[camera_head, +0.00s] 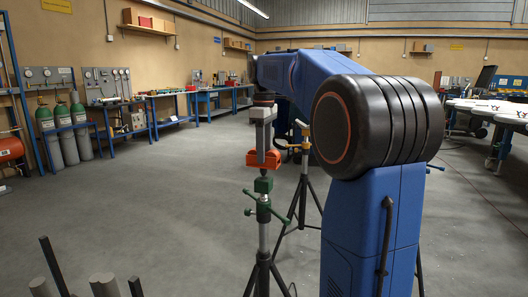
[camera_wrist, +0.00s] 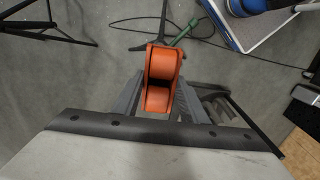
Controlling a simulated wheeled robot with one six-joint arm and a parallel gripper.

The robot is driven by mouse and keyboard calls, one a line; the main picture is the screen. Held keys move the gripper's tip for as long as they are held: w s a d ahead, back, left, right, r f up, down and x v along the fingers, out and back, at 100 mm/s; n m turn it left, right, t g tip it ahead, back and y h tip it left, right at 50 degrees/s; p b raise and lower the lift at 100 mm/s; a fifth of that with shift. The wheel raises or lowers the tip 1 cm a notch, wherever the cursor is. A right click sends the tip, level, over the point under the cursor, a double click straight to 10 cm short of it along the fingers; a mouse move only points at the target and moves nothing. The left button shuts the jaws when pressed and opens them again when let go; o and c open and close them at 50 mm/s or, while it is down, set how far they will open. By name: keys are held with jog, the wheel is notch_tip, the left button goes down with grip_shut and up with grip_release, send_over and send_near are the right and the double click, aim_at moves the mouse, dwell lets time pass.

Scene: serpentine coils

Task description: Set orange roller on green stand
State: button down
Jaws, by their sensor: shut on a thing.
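The orange roller (camera_head: 252,160) is between the fingers of my gripper (camera_head: 264,150), which points down at the middle of the head view. In the wrist view the roller (camera_wrist: 162,68) sits between the two grey fingers (camera_wrist: 158,100). The green stand (camera_head: 263,212), a tripod with a green head and side handles, stands upright directly below the roller in the head view. I cannot tell whether roller and stand touch. In the wrist view a green handle (camera_wrist: 182,33) shows beyond the roller; the roller hides most of the stand.
A second tripod with yellow-orange parts (camera_head: 303,160) stands just right of and behind the green stand. Grey and dark upright bars (camera_head: 103,285) show at the lower left. Workbenches and green-topped cylinders (camera_head: 62,115) line the left wall. The floor (camera_head: 160,200) at left is clear.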

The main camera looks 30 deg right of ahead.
jog(key=shift+f, duration=2.25)
jog(key=c, duration=1)
grip_release()
notch_tip(320, 180, up, 17)
jog(key=shift+r, duration=0.15)
jog(key=s+a+f+m+t, duration=0.35)
jog(key=s+a+f, duration=0.75)
jog(key=s+f, duration=0.45)
jog(key=s+a+f+m, duration=0.2)
jog(key=s+f, duration=0.5)
jog(key=f, duration=0.3)
jog(key=s+a+f+m+t, duration=0.1)
jog(key=s+a+f+m, duration=0.1)
jog(key=s+f, duration=0.5)
notch_tip(320, 180, down, 4)
jog(key=shift+s+a+r, duration=0.25)
jog(key=shift+s+a, duration=0.05)
jog(key=shift+a, duration=0.1)
